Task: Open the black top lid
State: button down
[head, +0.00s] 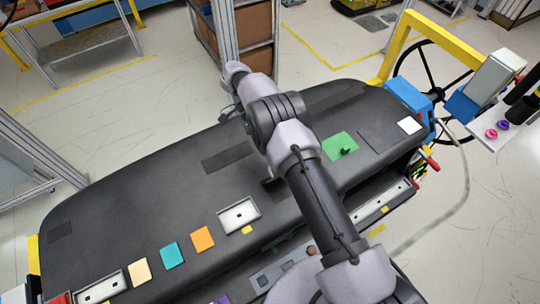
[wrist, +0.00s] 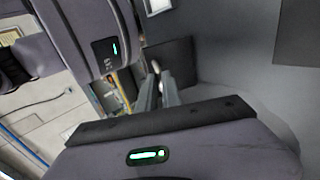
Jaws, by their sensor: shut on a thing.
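The black top lid (wrist: 176,60) is a dark, flat, square panel in the wrist view, on the grey dashboard top. My gripper (wrist: 157,74) has its fingers close together at the lid's near-left edge, shut on it. The fingers cover part of that edge, and how far the lid is raised is hard to tell. In the head view my arm crosses the dashboard (head: 130,215) and hides the gripper. A small dark tilted piece (head: 274,186) shows beside the arm, perhaps part of the lid.
A white tray (head: 239,214) and orange, teal and cream squares lie along the front left. A green plate with a knob (head: 341,146) and a white square (head: 409,126) lie to the right. A yellow frame (head: 405,40) and wheel stand at the far right.

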jog(key=c, duration=1.5)
grip_release()
jog(key=s+d+r+b, duration=0.1)
jog(key=s+d+b, duration=0.1)
jog(key=s, duration=0.3)
jog(key=s+d+r+b, duration=0.2)
jog(key=s, duration=0.3)
jog(key=s+d+r+b, duration=0.1)
jog(key=s+r+b, duration=0.1)
jog(key=s, duration=0.3)
jog(key=shift+d, duration=0.4)
